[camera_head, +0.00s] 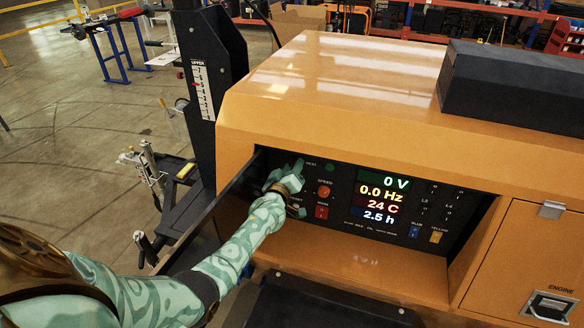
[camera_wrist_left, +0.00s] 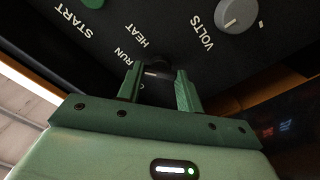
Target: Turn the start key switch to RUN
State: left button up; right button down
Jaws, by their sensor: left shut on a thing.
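The start key switch (camera_wrist_left: 157,68) is a dark knob on the black control panel (camera_head: 347,200). In the left wrist view it sits between my two green fingers, with RUN and HEAT printed beside it. Its exact turn is too dark to read. My left gripper (camera_wrist_left: 160,88) is shut on the key switch, with a finger on each side of it. In the head view the left gripper (camera_head: 284,180) is at the panel's left end and hides the switch. My right gripper is in neither view.
The panel is recessed in an orange housing (camera_head: 350,105), with an open door (camera_head: 215,212) on its left. A red knob (camera_head: 324,192), a red switch (camera_head: 321,212) and a lit display (camera_head: 383,200) reading 0 V and 0.0 Hz are close by. A grey VOLTS knob (camera_wrist_left: 237,14) is near the fingers.

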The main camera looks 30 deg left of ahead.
pick_arm(q)
jog(key=shift+n, duration=0.6)
jog(key=o, duration=1)
jog(key=p+v, duration=0.3)
jog(key=v, duration=1.3)
jog(key=shift+s+d, duration=0.15)
